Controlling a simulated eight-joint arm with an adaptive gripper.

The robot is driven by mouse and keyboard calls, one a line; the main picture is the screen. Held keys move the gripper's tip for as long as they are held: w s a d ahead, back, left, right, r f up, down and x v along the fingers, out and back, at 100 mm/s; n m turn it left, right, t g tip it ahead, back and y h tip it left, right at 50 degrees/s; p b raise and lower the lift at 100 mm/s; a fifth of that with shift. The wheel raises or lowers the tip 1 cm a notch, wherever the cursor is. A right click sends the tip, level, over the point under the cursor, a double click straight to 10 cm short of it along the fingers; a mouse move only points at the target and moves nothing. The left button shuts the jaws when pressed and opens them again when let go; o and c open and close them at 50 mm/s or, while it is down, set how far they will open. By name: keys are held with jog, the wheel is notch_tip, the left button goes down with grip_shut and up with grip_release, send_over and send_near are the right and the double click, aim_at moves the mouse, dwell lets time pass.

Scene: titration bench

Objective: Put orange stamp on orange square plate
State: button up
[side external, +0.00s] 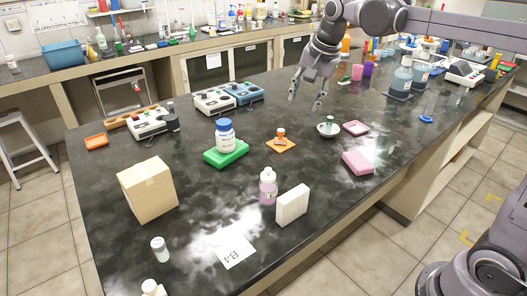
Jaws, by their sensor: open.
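The orange stamp (280,134), with a pale band around its middle, stands upright near the middle of the dark bench. It appears to rest on the flat orange square plate (287,149), whose corners show around its base. My gripper (305,103) is open and empty. It hangs above the bench, behind and slightly right of the stamp in the picture, apart from it. Its fingers point down.
A blue-capped jar (225,134) stands on a green block (215,158) left of the plate. A white bowl (329,129) and pink pieces (358,162) lie to the right. A pink bottle (268,186), white box (292,205) and cardboard box (147,191) stand in front.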

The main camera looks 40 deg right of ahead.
jog(key=s+a+f+n+t, duration=0.1)
jog(key=s+f+n, duration=0.4)
jog(key=s, duration=0.4)
jog(key=s+a+f+n+t, duration=0.2)
jog(key=s+f+n, duration=0.4)
jog(key=s, duration=0.4)
jog(key=shift+a+n, duration=0.25)
jog(key=shift+n, duration=0.35)
